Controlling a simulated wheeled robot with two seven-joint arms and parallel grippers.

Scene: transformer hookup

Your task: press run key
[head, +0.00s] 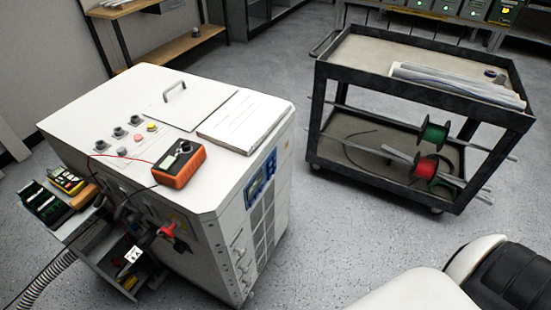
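A white cabinet (110,93) stands at left, with several knobs and buttons on its top. I cannot tell which of these keys is the run key; no label is readable. Neither of my grippers is in view.
A dark-framed cart (345,62) stands at right, with cable spools on its lower shelf. A booklet (243,120) lies on the cabinet. A yellow handheld device (67,181) and an open drawer (105,262) are at the cabinet's front. Grey floor is clear between cabinet and cart.

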